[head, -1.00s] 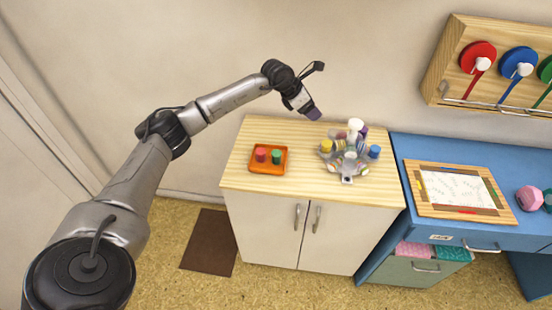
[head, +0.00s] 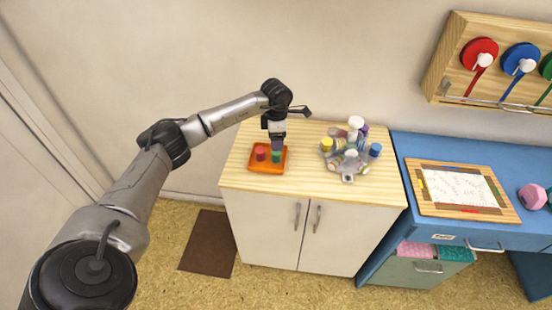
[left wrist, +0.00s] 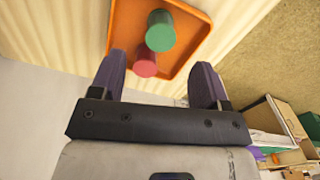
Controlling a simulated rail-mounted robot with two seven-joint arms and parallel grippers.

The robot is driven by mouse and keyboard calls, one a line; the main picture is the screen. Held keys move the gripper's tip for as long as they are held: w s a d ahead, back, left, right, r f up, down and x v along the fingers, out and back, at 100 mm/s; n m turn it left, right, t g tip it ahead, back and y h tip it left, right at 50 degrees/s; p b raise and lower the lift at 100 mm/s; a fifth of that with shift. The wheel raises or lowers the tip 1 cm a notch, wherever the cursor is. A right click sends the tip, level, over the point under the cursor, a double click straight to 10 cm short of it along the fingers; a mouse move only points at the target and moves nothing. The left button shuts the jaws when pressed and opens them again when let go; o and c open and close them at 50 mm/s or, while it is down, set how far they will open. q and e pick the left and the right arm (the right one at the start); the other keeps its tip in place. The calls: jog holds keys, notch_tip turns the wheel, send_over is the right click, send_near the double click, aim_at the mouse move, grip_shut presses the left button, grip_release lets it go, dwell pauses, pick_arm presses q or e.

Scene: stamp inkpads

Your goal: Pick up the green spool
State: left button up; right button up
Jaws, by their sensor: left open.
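The green spool (head: 276,157) stands on the right side of a small orange tray (head: 266,170) on the wooden cabinet top. In the left wrist view the green spool (left wrist: 160,36) shows beyond and between my fingertips, overlapping a red spool (left wrist: 146,66) in the picture. My left gripper (head: 277,144) points down just above the green spool, and its purple fingers partly cover it. The left wrist view shows the gripper (left wrist: 158,68) open, with nothing between its fingers. My right gripper is not in view.
The red spool (head: 261,152) stands close to the left of the green one in the tray. A grey rack (head: 348,177) with several coloured pots stands to the right. A blue desk (head: 400,180) with a framed drawing board (head: 430,207) adjoins the cabinet.

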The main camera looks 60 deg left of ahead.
aim_at(276, 153)
pick_arm(q)
jog(key=shift+f, duration=0.95)
notch_tip(276, 153, down, 5)
jog(key=shift+s+b, duration=0.15)
jog(key=shift+b, duration=0.9)
jog(key=shift+c, duration=0.4)
jog(key=c, duration=0.9)
